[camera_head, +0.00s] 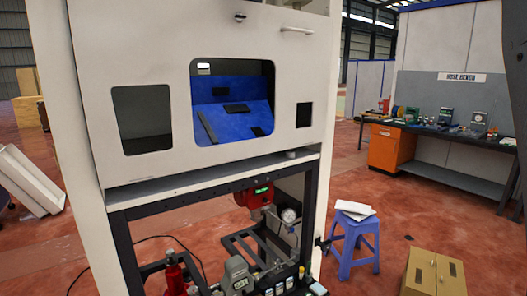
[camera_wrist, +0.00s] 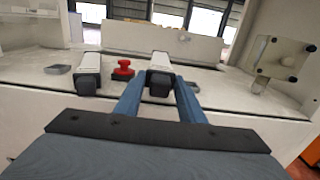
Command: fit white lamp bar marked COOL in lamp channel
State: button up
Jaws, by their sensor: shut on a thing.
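In the wrist view, my gripper (camera_wrist: 159,84) has its two blue fingers on either side of a white bar with a dark end block (camera_wrist: 159,65). It is shut on this bar, which lies pointing away from me over a white surface. A second, similar white bar with a dark end (camera_wrist: 89,72) lies apart to the left. I cannot read any COOL marking on either bar, so which one is the COOL bar is unclear. I cannot make out the lamp channel for certain. My gripper does not show in the head view.
A red mushroom button (camera_wrist: 123,69) stands between the bars. A pale plate with a dark knob (camera_wrist: 277,62) is at the right. In the head view, a white cabinet (camera_head: 150,55) stands over a dark frame, with a blue stool (camera_head: 354,240) and a cardboard box (camera_head: 433,272) to its right.

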jog(key=b+v, duration=0.2)
jog(key=v, duration=0.3)
jog(key=p+x, duration=0.2)
jog(key=x, duration=0.3)
jog(key=shift+w+a+r, duration=0.1)
jog(key=shift+w+a, duration=0.05)
jog(key=shift+w, duration=0.05)
jog(key=shift+f+b, duration=0.45)
jog(key=shift+f, duration=0.15)
jog(key=shift+s+f+b, duration=0.15)
jog(key=shift+f+b, duration=0.15)
jog(key=shift+b, duration=0.1)
jog(key=f+b+v, duration=0.1)
jog(key=b+v, duration=0.4)
jog(key=v, duration=0.5)
jog(key=shift+f+b, duration=0.2)
jog(key=shift+b, duration=0.15)
jog(key=shift+r, duration=0.1)
